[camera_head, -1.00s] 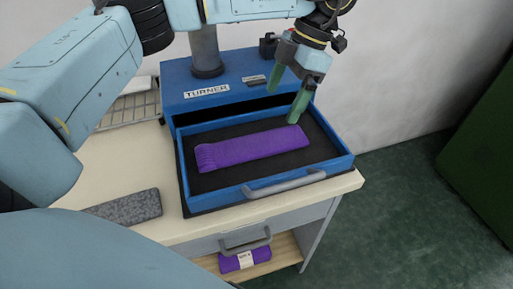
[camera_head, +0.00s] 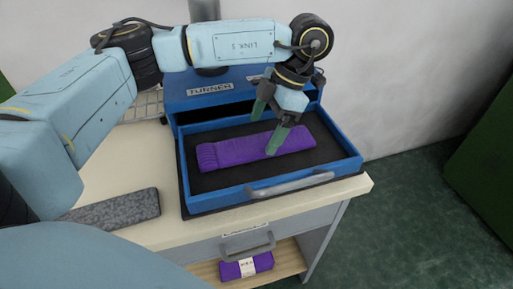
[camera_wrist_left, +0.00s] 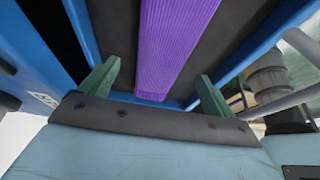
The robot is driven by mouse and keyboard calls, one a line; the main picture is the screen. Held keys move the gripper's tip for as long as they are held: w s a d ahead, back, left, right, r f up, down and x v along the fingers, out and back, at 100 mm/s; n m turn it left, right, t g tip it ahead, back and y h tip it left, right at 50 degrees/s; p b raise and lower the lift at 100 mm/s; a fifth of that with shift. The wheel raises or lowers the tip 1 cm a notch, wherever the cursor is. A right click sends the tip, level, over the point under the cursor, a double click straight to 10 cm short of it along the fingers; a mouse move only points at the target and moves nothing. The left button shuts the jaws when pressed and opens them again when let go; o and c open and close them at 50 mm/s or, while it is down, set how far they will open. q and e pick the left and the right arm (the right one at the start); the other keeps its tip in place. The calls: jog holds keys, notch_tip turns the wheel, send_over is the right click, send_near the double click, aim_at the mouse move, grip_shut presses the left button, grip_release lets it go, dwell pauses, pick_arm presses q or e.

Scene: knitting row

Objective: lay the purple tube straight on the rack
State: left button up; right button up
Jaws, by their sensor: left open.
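The purple tube (camera_head: 236,150) is a flat ribbed knitted piece lying lengthwise in the open blue drawer tray (camera_head: 335,165), on its dark lining. Its left end looks slightly thicker. My left gripper (camera_head: 263,134) is open over the tube's right part, one finger on the far side and one on the near side. In the left wrist view the tube (camera_wrist_left: 170,45) runs between the two open green fingers (camera_wrist_left: 158,69), apart from both. The wire rack (camera_head: 148,106) shows only partly behind my left arm, left of the blue unit. My right gripper is not in view.
The blue TURNER unit (camera_head: 210,102) stands behind the tray. A grey speckled block (camera_head: 115,210) lies on the cream worktop (camera_head: 170,232) at left. A labelled purple bundle (camera_head: 246,266) sits on the shelf below. Tray walls surround the tube.

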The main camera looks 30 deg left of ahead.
aim_at(256, 143)
pick_arm(q)
jog(key=x, duration=0.3)
jog(key=shift+s+a+f, duration=0.1)
jog(key=shift+s+f, duration=0.05)
jog(key=shift+f, duration=0.1)
jog(key=c, duration=1.1)
jog(key=shift+o, duration=0.2)
jog(key=shift+r, duration=0.15)
